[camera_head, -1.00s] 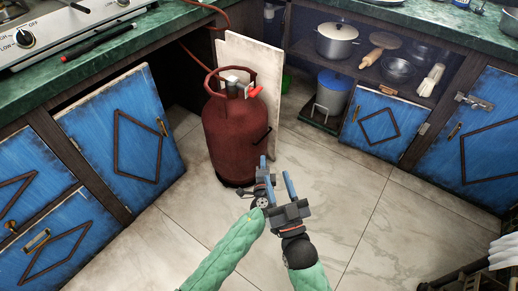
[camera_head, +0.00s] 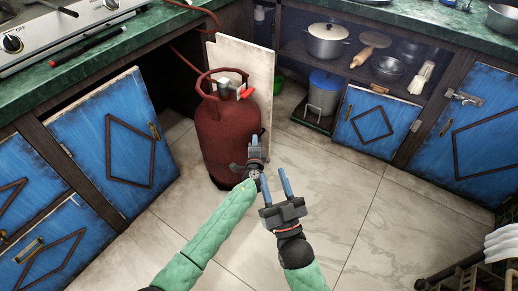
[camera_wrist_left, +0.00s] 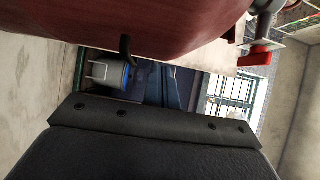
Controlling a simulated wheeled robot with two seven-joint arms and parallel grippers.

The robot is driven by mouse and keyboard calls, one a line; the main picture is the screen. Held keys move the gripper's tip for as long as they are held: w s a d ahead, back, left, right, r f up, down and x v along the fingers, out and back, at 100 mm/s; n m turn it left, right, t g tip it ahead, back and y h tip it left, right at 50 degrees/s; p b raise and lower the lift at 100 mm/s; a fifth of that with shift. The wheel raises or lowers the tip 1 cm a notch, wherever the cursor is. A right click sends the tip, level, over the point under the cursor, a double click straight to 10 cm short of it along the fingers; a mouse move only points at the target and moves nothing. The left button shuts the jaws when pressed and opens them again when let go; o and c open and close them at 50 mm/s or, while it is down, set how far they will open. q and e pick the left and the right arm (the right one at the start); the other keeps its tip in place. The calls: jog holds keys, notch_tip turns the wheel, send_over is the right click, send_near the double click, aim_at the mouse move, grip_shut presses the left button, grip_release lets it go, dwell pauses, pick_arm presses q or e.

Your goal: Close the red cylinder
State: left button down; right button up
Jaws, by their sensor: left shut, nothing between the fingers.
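The red cylinder (camera_head: 222,140) stands upright on the tiled floor in the head view. Its valve with a red handle (camera_head: 246,93) sits at the top, inside the collar. In the left wrist view the cylinder's side (camera_wrist_left: 150,25) fills the top, and the red handle (camera_wrist_left: 258,53) is at the upper right. My left gripper (camera_head: 256,139) is shut and empty, in front of the cylinder's lower right side and below the handle; I cannot tell if it touches the cylinder. My right gripper (camera_head: 274,180) is open and empty, lower and to the right.
A pale board (camera_head: 250,62) stands right behind the cylinder. A red hose (camera_head: 207,45) runs from the cylinder area up to the hotplate (camera_head: 60,30). An open blue cabinet door (camera_head: 120,140) is at left. Floor at right of the cylinder is clear.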

pick_arm(q)
jog(key=shift+w+a, duration=0.5)
jog(key=shift+w, duration=0.1)
pick_arm(e)
jog(key=shift+f, duration=0.25)
pick_arm(q)
jog(key=shift+w+a, duration=0.1)
jog(key=shift+a, duration=0.05)
